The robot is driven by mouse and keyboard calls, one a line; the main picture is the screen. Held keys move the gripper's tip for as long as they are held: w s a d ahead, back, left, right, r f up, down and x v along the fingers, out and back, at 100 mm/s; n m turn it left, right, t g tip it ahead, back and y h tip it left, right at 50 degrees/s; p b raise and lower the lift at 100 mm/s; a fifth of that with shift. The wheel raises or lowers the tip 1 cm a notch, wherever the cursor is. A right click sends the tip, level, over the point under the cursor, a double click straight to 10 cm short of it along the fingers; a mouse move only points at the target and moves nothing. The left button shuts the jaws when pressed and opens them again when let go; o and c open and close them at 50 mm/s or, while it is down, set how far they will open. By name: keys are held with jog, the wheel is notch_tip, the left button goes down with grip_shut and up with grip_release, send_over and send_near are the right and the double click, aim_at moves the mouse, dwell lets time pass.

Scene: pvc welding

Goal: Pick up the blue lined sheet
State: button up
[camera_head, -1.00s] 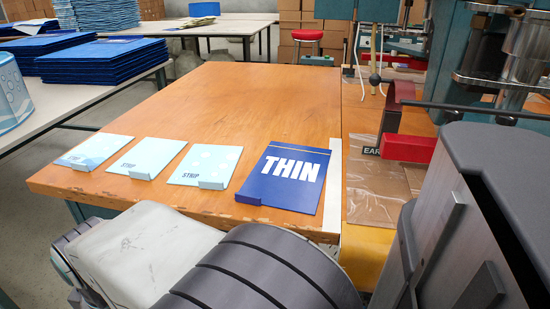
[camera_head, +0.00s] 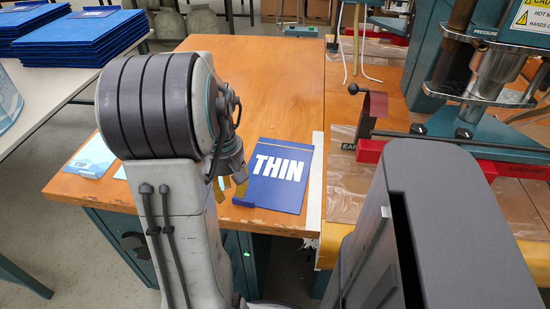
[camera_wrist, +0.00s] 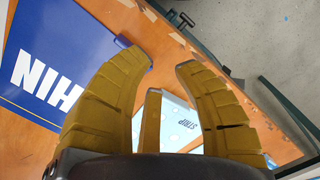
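A dark blue sheet (camera_head: 276,182) with white "THIN" lettering and a thin line near its far edge lies flat on the wooden table. A small blue block (camera_head: 243,202) sits at its near left corner. My gripper (camera_head: 231,188) is beside the sheet's left edge, partly hidden behind my arm. In the wrist view the gripper (camera_wrist: 156,57) is open, with nothing between its yellow fingers. There the blue sheet (camera_wrist: 65,40) is at left, and a pale "STRIP" sheet (camera_wrist: 178,112) shows beyond the fingers.
A pale blue sheet (camera_head: 91,157) lies at the table's left; other pale sheets are mostly hidden by my arm. Right of the wooden table (camera_head: 262,80) are clear plastic film (camera_head: 346,195), a red bar (camera_head: 372,151) and a press (camera_head: 490,70). The table's far part is clear.

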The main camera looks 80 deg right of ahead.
aim_at(239, 203)
jog(key=d+n, duration=0.1)
jog(key=r+n, duration=0.1)
jog(key=shift+s+d+n, duration=0.4)
jog(key=n, duration=0.3)
jog(key=shift+d, duration=0.4)
jog(key=shift+s+a+f+b, duration=0.15)
jog(key=shift+f+b, duration=0.25)
jog(key=shift+f, duration=1.4)
jog(key=shift+s+f+b, duration=0.1)
jog(key=shift+f+b, duration=0.25)
jog(key=shift+f, duration=1.4)
grip_shut()
